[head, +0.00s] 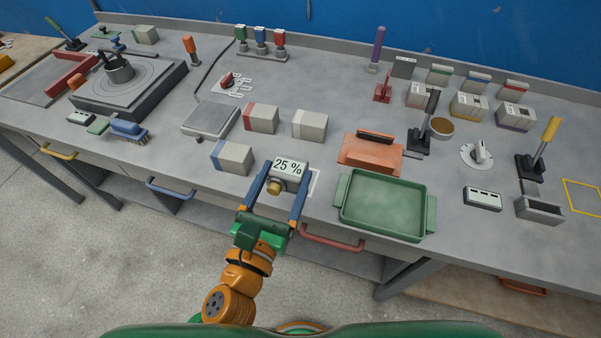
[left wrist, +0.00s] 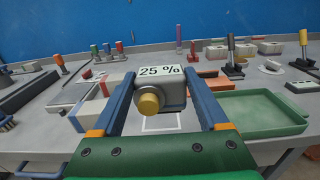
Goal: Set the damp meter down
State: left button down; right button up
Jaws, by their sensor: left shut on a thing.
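The damp meter (head: 289,171) is a small grey box with a white face reading "25 %" and a brass-coloured knob on its near side. My left gripper (head: 281,187) has its two blue fingers on either side of the meter and is shut on it. In the left wrist view the meter (left wrist: 160,87) sits between the fingertips, upright, with the knob towards me. A white outlined square (left wrist: 161,122) on the bench shows below and behind it. I cannot tell for certain whether the meter touches the bench. My right gripper is not in view.
A green tray (head: 385,206) stands just right of the gripper, with an orange block (head: 368,152) behind it. A block with a blue band (head: 232,157) is close on the left. Two more blocks (head: 261,118) (head: 310,125) stand behind. The bench's front edge is near the gripper.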

pick_arm(q)
jog(key=w+f+b, duration=0.1)
jog(key=w+f, duration=0.1)
jog(key=w, duration=0.1)
jog(key=w+d+f+b, duration=0.1)
jog(key=w+f, duration=0.2)
jog(key=w+d+f+b, duration=0.1)
jog(key=w+f+b, duration=0.1)
jog(key=w+f, duration=0.1)
jog(key=shift+w, duration=0.25)
notch_tip(320, 180, down, 3)
jog(key=shift+w+f+b, duration=0.1)
jog(key=shift+b, duration=1.05)
jog(key=shift+a, duration=0.1)
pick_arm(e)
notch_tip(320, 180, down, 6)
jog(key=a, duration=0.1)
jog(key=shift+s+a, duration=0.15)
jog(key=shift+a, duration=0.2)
